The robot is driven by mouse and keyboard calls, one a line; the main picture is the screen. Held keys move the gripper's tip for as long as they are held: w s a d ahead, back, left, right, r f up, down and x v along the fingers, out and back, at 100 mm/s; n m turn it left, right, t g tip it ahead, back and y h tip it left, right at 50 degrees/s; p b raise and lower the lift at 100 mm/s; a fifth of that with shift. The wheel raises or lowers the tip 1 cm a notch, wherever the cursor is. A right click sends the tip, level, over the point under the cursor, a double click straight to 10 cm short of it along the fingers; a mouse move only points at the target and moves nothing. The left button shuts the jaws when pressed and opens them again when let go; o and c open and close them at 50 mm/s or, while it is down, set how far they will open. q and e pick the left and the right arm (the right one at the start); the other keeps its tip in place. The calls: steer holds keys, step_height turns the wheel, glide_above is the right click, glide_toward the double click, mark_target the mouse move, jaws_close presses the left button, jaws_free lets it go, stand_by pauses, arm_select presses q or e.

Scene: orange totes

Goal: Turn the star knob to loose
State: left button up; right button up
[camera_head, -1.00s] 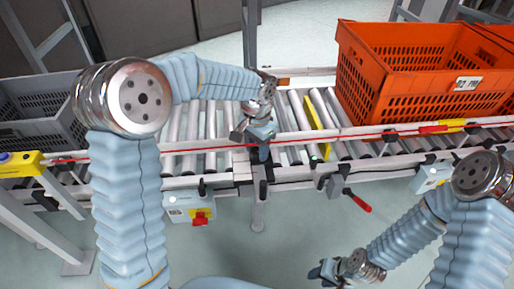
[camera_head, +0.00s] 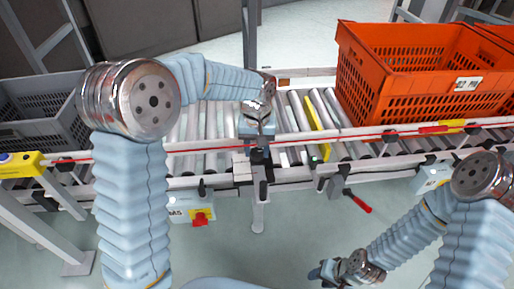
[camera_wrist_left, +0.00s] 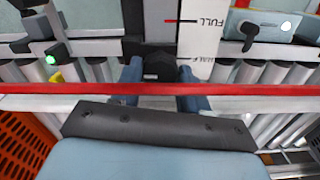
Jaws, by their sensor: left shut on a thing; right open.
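The dark star knob (camera_wrist_left: 160,66) is between the two fingers of my left gripper (camera_wrist_left: 162,82) in the left wrist view. The fingers are shut on it, and its lobes are mostly hidden. A white plate (camera_wrist_left: 200,35) marked FULL and HALF, with a red line, stands beside the knob. In the head view my left gripper (camera_head: 260,150) is at the near rail of the conveyor, and the knob there is hard to tell from the dark fingers. My right gripper (camera_head: 322,272) is open and empty, low over the floor and away from the conveyor.
An orange tote (camera_head: 395,95) stands on the rollers at the right. A grey tote (camera_head: 40,110) is at the left. A red cord (camera_head: 350,138) runs along the near rail. A box with a red switch (camera_head: 200,217) and a red-handled lever (camera_head: 358,203) are below the rail.

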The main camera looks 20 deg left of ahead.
mark_target(257, 151)
stand_by(0.4)
arm_select(q)
steer(key=o, duration=1.1)
steer(key=shift+c, duration=0.2)
step_height(257, 151, up, 14)
steer(key=p, duration=0.1)
steer(key=shift+f, duration=0.15)
